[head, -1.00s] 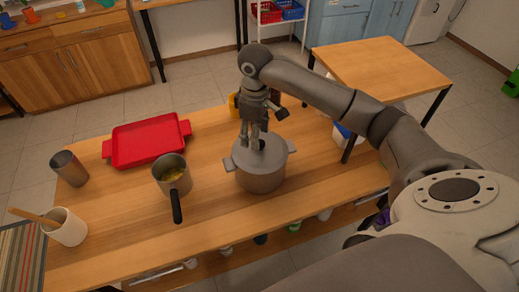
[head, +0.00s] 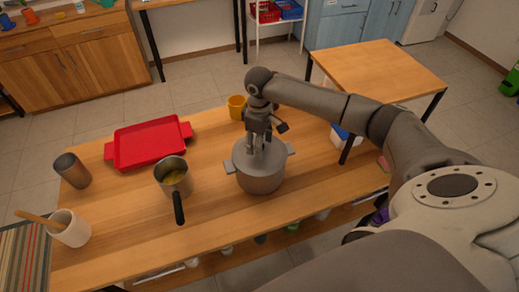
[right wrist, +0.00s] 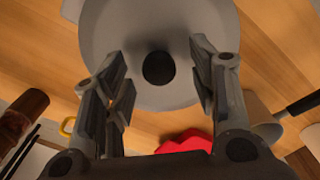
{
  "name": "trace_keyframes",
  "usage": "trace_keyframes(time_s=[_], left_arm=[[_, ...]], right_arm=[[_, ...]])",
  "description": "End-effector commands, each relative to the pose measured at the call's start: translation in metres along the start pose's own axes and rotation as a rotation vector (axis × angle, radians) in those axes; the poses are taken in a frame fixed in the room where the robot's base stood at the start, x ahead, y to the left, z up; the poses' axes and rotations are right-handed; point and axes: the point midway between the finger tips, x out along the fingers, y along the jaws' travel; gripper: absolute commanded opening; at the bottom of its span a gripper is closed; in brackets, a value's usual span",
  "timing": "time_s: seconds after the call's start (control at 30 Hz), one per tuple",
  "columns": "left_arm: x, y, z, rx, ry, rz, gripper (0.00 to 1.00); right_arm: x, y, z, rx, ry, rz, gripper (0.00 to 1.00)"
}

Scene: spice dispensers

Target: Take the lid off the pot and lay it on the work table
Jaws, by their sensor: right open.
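The grey pot (head: 262,184) stands on the long wooden table (head: 120,225). Its grey lid (head: 274,160) is on it. In the right wrist view the lid (right wrist: 110,30) fills the upper middle, with its dark round knob (right wrist: 159,68) near the centre. My right gripper (head: 256,147) is over the lid, pointing down, open and empty. In the right wrist view its fingers (right wrist: 158,58) are apart, one on either side of the knob; I cannot tell how far above the lid the tips are. My left gripper is not in view.
Left of the pot are a saucepan (head: 173,178) with its handle toward me, a red tray (head: 148,144), a metal cup (head: 72,170) and a white crock (head: 69,228). A yellow cup (head: 237,107) stands behind the pot. A square wooden table (head: 380,68) is at the back right.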

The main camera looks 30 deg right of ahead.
Motion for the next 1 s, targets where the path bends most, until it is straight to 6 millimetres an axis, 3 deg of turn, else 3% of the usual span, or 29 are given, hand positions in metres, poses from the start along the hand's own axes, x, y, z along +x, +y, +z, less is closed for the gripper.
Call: trace_keyframes(time_s=[0.13, 0.37, 0.77, 1.0], left_arm=[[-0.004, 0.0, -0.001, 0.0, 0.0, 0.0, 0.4], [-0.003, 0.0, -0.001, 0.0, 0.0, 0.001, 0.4], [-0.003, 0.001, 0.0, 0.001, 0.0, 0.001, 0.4], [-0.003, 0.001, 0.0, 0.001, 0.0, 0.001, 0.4]], right_arm=[[0.013, 0.001, 0.0, 0.0, 0.0, 0.002, 0.53], [0.015, 0.001, 0.0, 0.0, 0.001, 0.002, 0.53], [0.015, 0.001, 0.0, 0.0, 0.001, 0.002, 0.03], [0.014, 0.001, 0.0, 0.0, 0.002, 0.002, 0.0]])
